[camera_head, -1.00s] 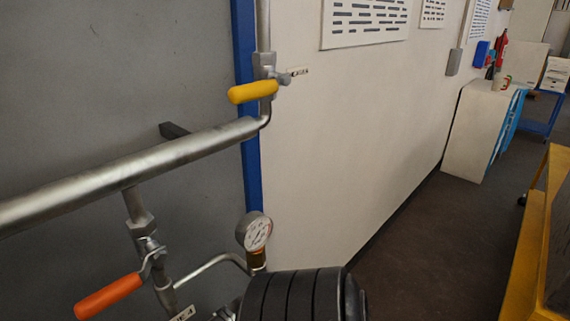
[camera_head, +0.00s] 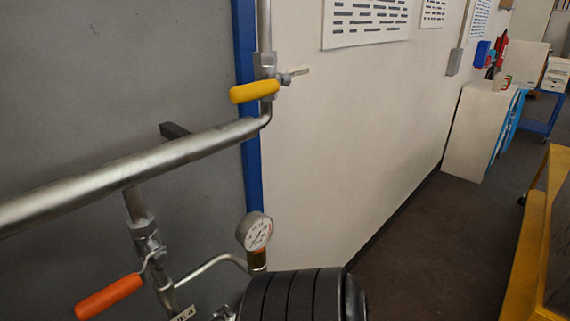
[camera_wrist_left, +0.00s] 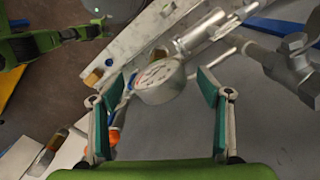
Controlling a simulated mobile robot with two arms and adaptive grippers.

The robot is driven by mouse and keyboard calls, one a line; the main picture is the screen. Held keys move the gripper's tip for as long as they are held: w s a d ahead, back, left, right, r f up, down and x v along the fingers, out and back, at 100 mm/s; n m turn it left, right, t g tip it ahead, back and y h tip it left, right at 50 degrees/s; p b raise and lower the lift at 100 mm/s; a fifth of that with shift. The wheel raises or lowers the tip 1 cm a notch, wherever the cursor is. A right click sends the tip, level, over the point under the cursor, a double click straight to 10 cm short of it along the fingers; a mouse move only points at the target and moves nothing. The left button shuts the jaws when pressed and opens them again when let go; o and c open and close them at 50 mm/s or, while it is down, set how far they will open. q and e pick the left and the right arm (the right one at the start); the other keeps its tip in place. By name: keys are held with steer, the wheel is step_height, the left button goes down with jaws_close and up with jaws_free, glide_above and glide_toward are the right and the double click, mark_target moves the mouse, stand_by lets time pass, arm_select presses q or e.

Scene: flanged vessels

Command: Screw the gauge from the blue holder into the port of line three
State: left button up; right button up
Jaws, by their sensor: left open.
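The gauge (camera_head: 254,231), a round white dial in a metal case, stands on a brass fitting (camera_head: 257,259) at the end of a thin bent branch pipe (camera_head: 212,266). I cannot tell how firmly it sits there. In the left wrist view the gauge (camera_wrist_left: 160,82) shows between the fingers of my left gripper (camera_wrist_left: 160,88). These teal-padded fingers are open, with a gap on both sides of the gauge. My left gripper's fingers do not show in the head view. A green and black part, seemingly my right gripper (camera_wrist_left: 50,40), is at the upper left. I cannot make out the blue holder.
An orange valve handle (camera_head: 108,296) and a thick sloping pipe (camera_head: 130,170) are left of the gauge. A yellow handle (camera_head: 254,92) is above. A black ribbed cylinder (camera_head: 300,297) covers the area below right. Floor (camera_head: 430,240) lies clear further right.

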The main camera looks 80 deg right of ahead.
arm_select(q)
step_height(320, 180, up, 12)
steer(key=shift+a+f, duration=0.1)
stand_by(0.4)
